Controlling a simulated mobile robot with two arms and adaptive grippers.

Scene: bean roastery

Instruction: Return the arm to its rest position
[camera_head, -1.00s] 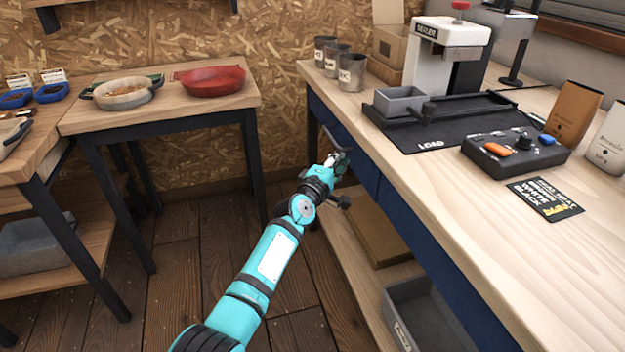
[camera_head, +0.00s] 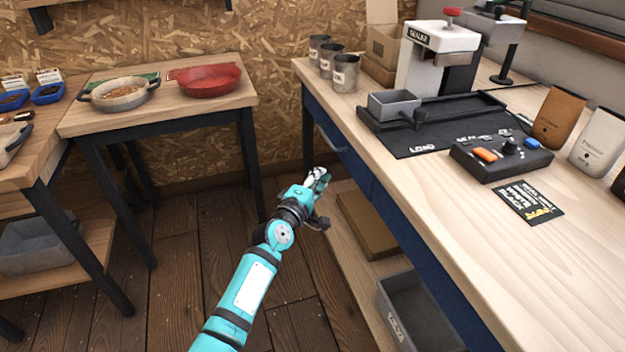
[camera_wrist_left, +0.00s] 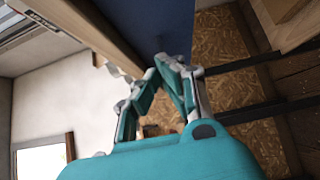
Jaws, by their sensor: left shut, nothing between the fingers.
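My left arm, teal with dark joints, reaches up from the bottom of the head view into the gap beside the right workbench. Its gripper (camera_head: 318,178) is shut and empty, in front of the bench's blue drawer front and apart from the drawer handle (camera_head: 333,142). In the left wrist view the fingers (camera_wrist_left: 165,62) lean together at their tips, with nothing between them. The blue panel (camera_wrist_left: 165,25) of the bench is beyond them. My right gripper is not in view.
The workbench (camera_head: 480,240) on the right carries a sealer (camera_head: 440,50), a black mat, a control box and bags. A grey bin (camera_head: 415,310) and a brown board (camera_head: 368,225) lie on its lower shelf. A small table (camera_head: 190,105) with two pans stands left. Open floor lies between.

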